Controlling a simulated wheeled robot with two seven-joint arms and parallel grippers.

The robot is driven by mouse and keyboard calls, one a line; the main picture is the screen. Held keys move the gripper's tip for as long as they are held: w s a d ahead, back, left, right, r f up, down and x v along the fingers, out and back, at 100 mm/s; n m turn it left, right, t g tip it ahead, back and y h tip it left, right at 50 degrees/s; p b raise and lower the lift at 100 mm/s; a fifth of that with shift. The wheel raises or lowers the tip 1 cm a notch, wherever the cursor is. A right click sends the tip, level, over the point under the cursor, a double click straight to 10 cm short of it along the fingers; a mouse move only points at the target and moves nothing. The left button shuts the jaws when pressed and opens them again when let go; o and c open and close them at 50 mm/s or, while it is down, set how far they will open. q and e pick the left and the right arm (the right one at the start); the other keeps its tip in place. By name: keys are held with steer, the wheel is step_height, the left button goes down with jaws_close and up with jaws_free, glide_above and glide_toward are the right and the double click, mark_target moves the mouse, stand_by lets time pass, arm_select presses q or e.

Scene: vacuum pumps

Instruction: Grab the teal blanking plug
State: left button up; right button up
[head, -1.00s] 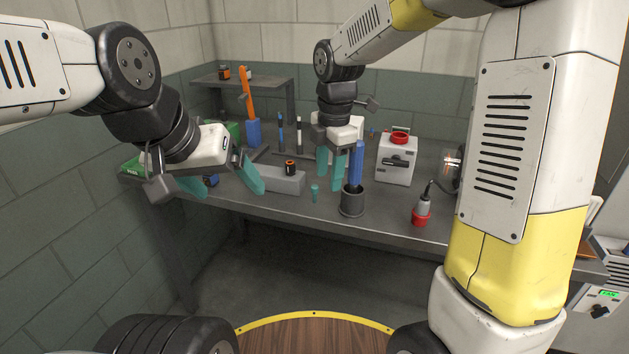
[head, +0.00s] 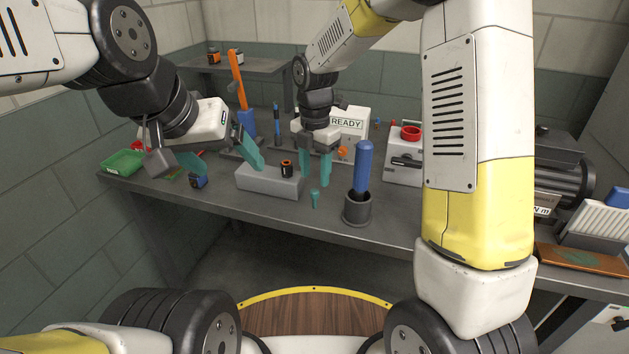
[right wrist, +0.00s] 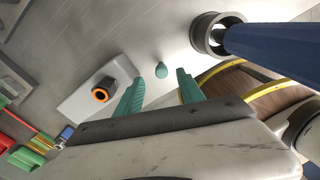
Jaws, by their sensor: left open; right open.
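The teal blanking plug (head: 315,199) is a small upright piece standing on the grey bench, just right of the grey block's front end. It also shows in the right wrist view (right wrist: 161,70), ahead of and between the two fingers. My right gripper (head: 316,184) is open and empty, with its teal fingers pointing down just above and behind the plug in the head view. In the right wrist view my right gripper (right wrist: 160,96) has its fingers spread apart. My left gripper (head: 222,166) is open and empty over the left part of the bench.
A grey cup (head: 357,209) holding a blue-handled tool (head: 363,165) stands close right of the plug. A grey block (head: 268,182) with a black-and-orange piece (head: 287,168) is close left. A green tray (head: 122,163) sits at the far left. The bench's front edge is near the plug.

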mark_target(315, 190)
step_height(315, 190, down, 4)
steer(key=shift+d+f, duration=0.1)
steer(key=shift+f, duration=0.15)
steer(key=shift+c, duration=0.5)
jaws_close()
steer(key=shift+r, duration=0.1)
